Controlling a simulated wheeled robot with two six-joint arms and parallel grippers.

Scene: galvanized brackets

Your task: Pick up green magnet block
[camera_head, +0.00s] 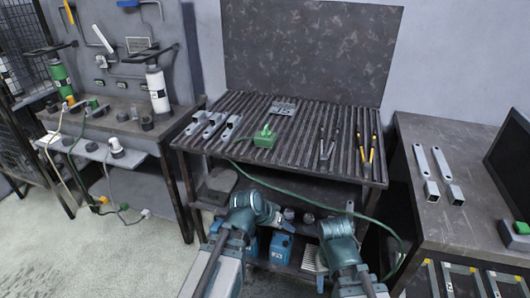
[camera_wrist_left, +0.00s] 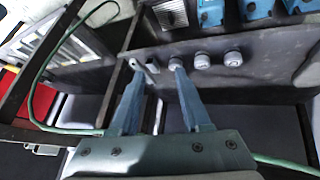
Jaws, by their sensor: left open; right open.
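The green magnet block (camera_head: 264,138) lies on the slatted top of the middle workbench (camera_head: 300,165), left of its centre. It is small in the head view and I do not see it in the left wrist view. My left gripper (camera_head: 274,214) is low in front of the bench, well apart from the block. In the left wrist view its two blue fingers (camera_wrist_left: 158,72) are spread with nothing between them. My right gripper (camera_head: 350,208) is further right in front of the bench, also apart from the block, and its fingers are hard to make out.
Grey brackets (camera_head: 210,125) lie left of the block, and a flat plate (camera_head: 284,107) lies behind it. Pliers (camera_head: 329,145) lie to the right. A green cable (camera_head: 300,197) hangs across the bench front. Blue bins (camera_head: 281,247) stand below. A right bench (camera_head: 424,215) holds more brackets.

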